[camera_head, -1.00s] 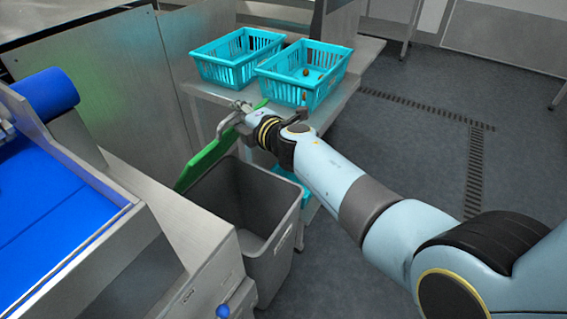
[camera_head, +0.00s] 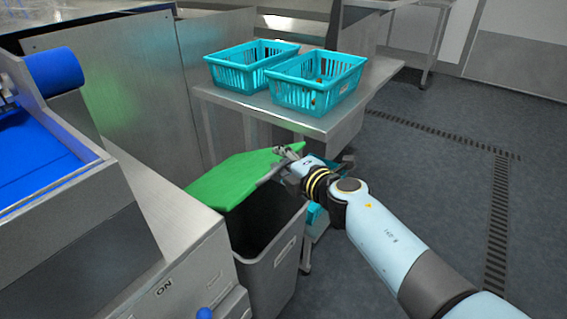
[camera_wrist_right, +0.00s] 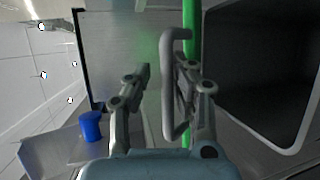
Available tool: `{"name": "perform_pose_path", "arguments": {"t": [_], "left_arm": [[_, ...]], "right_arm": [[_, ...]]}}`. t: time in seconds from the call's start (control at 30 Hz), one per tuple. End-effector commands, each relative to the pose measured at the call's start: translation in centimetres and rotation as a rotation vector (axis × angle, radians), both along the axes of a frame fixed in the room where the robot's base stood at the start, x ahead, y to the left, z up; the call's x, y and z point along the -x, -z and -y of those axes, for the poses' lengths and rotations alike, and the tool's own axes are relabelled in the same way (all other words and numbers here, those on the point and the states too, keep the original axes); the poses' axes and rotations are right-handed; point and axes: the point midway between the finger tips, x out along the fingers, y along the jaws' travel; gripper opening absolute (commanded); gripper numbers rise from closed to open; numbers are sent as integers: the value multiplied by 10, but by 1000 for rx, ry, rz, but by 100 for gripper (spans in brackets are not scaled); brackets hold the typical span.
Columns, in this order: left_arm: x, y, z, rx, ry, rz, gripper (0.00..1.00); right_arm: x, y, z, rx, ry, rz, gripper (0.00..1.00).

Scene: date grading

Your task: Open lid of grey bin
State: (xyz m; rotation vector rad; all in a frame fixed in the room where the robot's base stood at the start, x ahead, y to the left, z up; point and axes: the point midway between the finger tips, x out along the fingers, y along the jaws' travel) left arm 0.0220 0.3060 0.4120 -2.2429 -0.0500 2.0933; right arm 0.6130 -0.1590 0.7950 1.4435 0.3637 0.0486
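The grey bin (camera_head: 283,260) stands beside the steel machine in the head view, its dark inside partly visible. Its green lid (camera_head: 232,180) is raised and tilted over the bin's far side, leaving the near part of the mouth uncovered. In the right wrist view the lid (camera_wrist_right: 192,40) shows edge-on, with a grey handle (camera_wrist_right: 168,95) and the bin's dark inside (camera_wrist_right: 262,70) to its right. My right gripper (camera_head: 287,153) is at the lid's free edge. Its fingers (camera_wrist_right: 161,68) are apart on either side of the handle, with a gap at the left finger. My left gripper is not in view.
Two turquoise baskets (camera_head: 238,69) (camera_head: 300,95) stand on a steel table (camera_head: 345,118) behind the bin. The machine (camera_head: 150,215) with a blue belt (camera_head: 40,155) stands close on the left. The floor (camera_head: 430,170) at the right is clear.

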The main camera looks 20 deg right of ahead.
Motion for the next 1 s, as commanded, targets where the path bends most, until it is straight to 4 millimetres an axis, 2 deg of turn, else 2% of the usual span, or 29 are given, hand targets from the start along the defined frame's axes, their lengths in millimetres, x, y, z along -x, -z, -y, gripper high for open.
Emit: {"name": "perform_pose_path", "arguments": {"t": [0.27, 1.0], "left_arm": [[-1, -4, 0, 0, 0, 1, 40], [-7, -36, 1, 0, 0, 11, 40]], "right_arm": [[4, -3, 1, 0, 0, 0, 21], [57, -20, 15, 1, 0, -1, 21]]}}
